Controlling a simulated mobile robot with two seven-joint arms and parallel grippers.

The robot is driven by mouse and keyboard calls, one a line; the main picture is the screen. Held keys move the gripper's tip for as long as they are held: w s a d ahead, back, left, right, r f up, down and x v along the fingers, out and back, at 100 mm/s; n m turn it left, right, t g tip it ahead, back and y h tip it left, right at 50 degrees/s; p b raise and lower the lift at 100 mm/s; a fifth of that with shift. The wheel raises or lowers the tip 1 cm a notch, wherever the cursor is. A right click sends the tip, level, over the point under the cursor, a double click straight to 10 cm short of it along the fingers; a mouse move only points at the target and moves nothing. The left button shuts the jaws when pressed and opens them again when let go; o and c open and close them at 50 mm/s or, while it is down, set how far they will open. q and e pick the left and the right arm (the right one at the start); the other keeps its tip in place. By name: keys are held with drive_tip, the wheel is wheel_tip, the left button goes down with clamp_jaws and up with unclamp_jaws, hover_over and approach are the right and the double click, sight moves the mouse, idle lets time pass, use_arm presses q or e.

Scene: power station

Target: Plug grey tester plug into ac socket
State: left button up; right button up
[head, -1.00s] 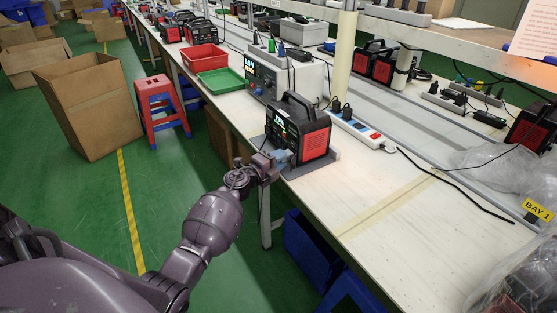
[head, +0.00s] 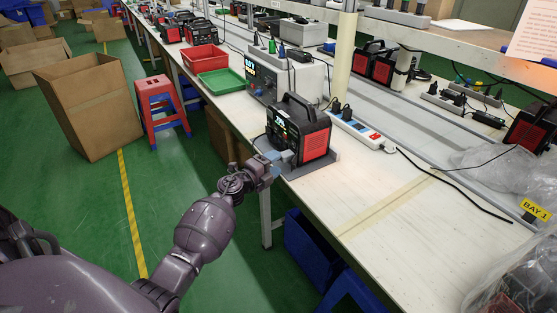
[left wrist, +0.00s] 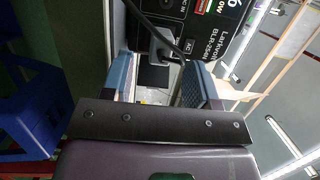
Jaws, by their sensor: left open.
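The black and red power station (head: 298,132) stands upright on the bench near its front edge, with its display facing left. My left gripper (head: 281,160) is just in front of its lower front panel. In the left wrist view its two blue fingers (left wrist: 158,84) are apart, with a gap between them. A grey plug (left wrist: 161,44) with a dark cable is at the panel, beside the AC label and beyond the fingertips. I cannot tell whether it is fully seated in the AC socket, whose face is mostly hidden. My right gripper is not in view.
A white power strip (head: 355,129) with black plugs lies behind the power station. A grey tester box (head: 290,80) and a green tray (head: 221,81) stand farther along the bench. Blue bins (head: 308,247) are under the bench.

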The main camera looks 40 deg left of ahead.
use_arm(q)
drive_tip(key=s+a+p, duration=0.1)
drive_tip(key=s, duration=0.6)
drive_tip(key=shift+s, duration=0.4)
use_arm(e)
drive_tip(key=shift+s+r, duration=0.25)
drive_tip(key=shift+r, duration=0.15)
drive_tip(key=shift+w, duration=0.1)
use_arm(q)
drive_tip(key=shift+a, duration=0.15)
